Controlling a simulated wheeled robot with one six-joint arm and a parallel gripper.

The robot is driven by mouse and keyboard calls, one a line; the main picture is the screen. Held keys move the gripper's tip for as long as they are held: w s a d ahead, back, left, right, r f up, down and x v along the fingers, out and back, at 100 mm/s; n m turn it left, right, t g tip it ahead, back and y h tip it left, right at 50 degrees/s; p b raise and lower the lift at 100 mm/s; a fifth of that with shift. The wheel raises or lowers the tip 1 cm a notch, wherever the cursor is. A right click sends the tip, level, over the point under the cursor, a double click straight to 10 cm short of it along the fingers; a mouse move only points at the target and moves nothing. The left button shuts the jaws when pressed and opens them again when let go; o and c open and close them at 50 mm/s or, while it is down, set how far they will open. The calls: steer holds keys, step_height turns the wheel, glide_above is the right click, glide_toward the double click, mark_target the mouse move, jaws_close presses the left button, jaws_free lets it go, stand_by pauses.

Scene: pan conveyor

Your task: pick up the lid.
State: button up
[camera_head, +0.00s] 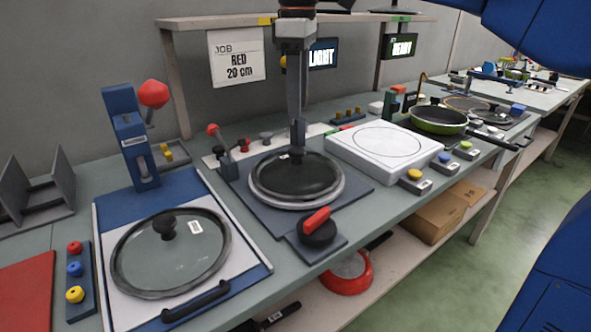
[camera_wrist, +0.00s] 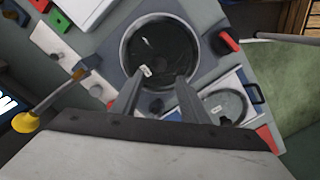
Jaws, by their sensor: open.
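A glass lid (camera_head: 293,178) with a dark see-through centre lies on the round burner fixture in the middle of the bench. It shows in the wrist view (camera_wrist: 165,45) with a small white label. My gripper (camera_head: 297,150) points down over this lid, its tips close to the knob. In the wrist view my gripper's fingers (camera_wrist: 156,88) are apart; the knob is hard to make out there, so contact cannot be told. A second glass lid (camera_head: 172,255), with a black knob and label, lies flat on the blue-and-white board at left; it also shows in the wrist view (camera_wrist: 224,106).
A red-handled dial (camera_head: 318,226) is in front of the middle fixture and a small red-topped lever (camera_head: 216,140) behind it. A white hotplate (camera_head: 382,148) is at right, with a green pan (camera_head: 438,120) beyond. A blue press with a red ball (camera_head: 153,94) stands at left.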

mark_target(298, 150)
step_height(298, 150, down, 12)
steer(key=shift+r, duration=0.15)
stand_by(0.5)
jaws_close()
